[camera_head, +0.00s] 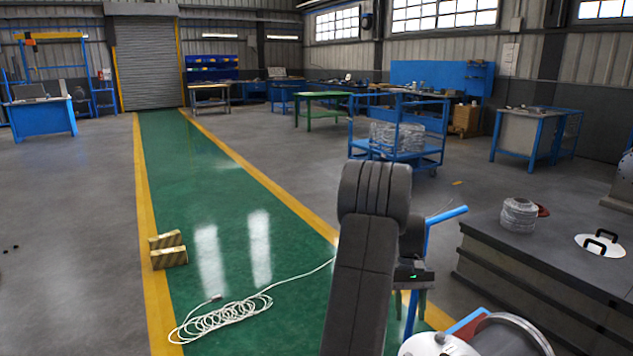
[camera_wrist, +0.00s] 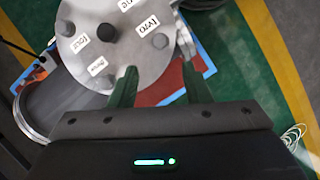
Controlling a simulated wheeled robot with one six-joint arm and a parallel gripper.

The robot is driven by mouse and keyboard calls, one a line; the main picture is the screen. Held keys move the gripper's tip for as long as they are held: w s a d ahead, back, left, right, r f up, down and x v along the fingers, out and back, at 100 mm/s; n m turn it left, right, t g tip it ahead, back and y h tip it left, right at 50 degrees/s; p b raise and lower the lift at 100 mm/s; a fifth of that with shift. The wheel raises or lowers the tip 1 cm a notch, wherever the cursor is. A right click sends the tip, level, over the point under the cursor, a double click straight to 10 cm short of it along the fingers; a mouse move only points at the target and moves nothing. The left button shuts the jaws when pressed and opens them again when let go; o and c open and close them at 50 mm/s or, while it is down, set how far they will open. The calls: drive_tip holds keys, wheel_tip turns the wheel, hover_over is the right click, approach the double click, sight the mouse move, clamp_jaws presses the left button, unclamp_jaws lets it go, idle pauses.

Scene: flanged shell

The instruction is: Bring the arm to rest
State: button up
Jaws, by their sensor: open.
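My gripper (camera_wrist: 157,72) is open, with two green fingers spread and nothing held between them. In the wrist view, a round grey disc (camera_wrist: 120,45) with dark studs and white labels lies beyond the fingertips. I cannot tell the exact gap to it. In the head view, my gripper (camera_head: 413,300) points down at the lower right, partly hidden by my dark arm. The disc (camera_head: 432,347) is cut off by the bottom edge there. A metal-rimmed cylindrical shell (camera_head: 508,330) stands beside it.
A dark block-like bench (camera_head: 560,255) at the right carries a coil (camera_head: 519,214) and a white disc with black handles (camera_head: 600,246). A white cable (camera_head: 225,317) lies on the green walkway near a striped block (camera_head: 168,250). A blue cart (camera_head: 400,150) stands farther back. The walkway beyond is clear.

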sight(408, 355)
drive_tip(key=b+x, duration=0.2)
drive_tip(key=x, duration=0.8)
drive_tip(key=shift+s+f, duration=0.1)
drive_tip(key=shift+f, duration=0.05)
drive_tip(key=shift+a+n+h+b, duration=0.1)
drive_tip(key=shift+n+h+b, duration=0.2)
drive_tip(key=shift+n+b, duration=0.4)
drive_tip(key=n+h+b, duration=0.1)
drive_tip(key=n+b, duration=0.1)
drive_tip(key=n, duration=0.1)
drive_tip(key=shift+a+b, duration=0.15)
drive_tip(key=shift+b, duration=0.15)
drive_tip(key=n+b, duration=0.2)
drive_tip(key=n+t+h+b, duration=0.1)
drive_tip(key=n+b, duration=0.1)
drive_tip(key=b, duration=0.1)
drive_tip(key=shift+s+a+n+h, duration=0.1)
drive_tip(key=shift+a+n+h, duration=0.05)
drive_tip(key=shift+n+h, duration=0.15)
drive_tip(key=p+v, duration=0.4)
drive_tip(key=v, duration=0.9)
drive_tip(key=shift+s, duration=0.15)
